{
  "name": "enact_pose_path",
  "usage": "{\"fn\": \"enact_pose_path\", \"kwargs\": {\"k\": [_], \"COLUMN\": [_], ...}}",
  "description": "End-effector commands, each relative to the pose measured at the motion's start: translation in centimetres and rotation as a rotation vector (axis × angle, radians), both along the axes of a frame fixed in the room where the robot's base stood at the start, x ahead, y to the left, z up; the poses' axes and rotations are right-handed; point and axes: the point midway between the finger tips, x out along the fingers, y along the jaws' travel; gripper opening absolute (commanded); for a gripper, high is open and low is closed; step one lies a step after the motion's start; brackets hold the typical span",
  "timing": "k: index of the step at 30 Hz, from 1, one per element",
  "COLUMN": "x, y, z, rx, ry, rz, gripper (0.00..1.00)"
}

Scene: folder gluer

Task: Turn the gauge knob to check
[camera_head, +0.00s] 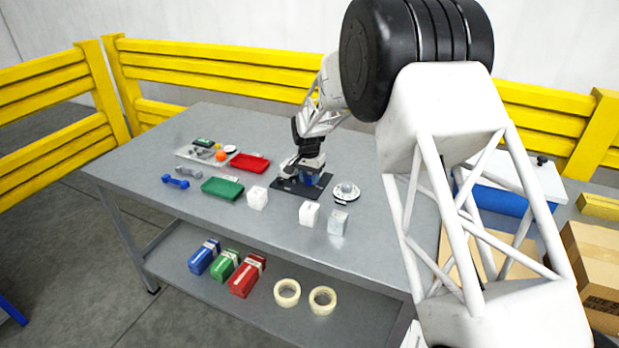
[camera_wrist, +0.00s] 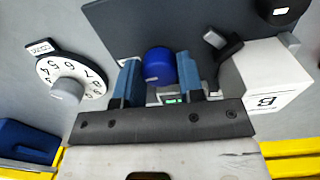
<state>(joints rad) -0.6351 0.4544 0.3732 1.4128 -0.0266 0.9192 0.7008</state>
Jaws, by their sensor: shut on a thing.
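My gripper (camera_wrist: 160,82) is shut, with its two blue fingers on either side of a blue round knob (camera_wrist: 160,66), which sits between them. In the head view my gripper (camera_head: 305,175) is low over a dark plate (camera_head: 286,186) on the table, and the knob is hard to make out there. A small green display (camera_wrist: 170,98) shows just below the knob in the wrist view, partly hidden by the gripper. A white numbered dial (camera_wrist: 84,83) with a grey centre knob lies apart, left of the fingers; it also shows in the head view (camera_head: 345,191).
White blocks (camera_head: 257,198) stand along the table's front. A white block with a letter (camera_wrist: 265,80) and a dark lever are close right of the fingers in the wrist view.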

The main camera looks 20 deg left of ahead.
Motion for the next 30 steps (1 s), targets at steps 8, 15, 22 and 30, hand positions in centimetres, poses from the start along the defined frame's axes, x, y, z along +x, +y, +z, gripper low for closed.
{"fn": "enact_pose_path", "kwargs": {"k": [8, 15, 22, 30], "x": [0.11, 0.12, 0.12, 0.07], "y": [0.02, 0.02, 0.02, 0.01], "z": [0.13, 0.14, 0.14, 0.08], "rx": [0.002, 0.002, 0.002, 0.001], "ry": [-0.002, -0.003, -0.002, -0.001], "rz": [-0.105, -0.124, -0.123, -0.122], "gripper": [0.12, 0.12, 0.12, 0.61]}}
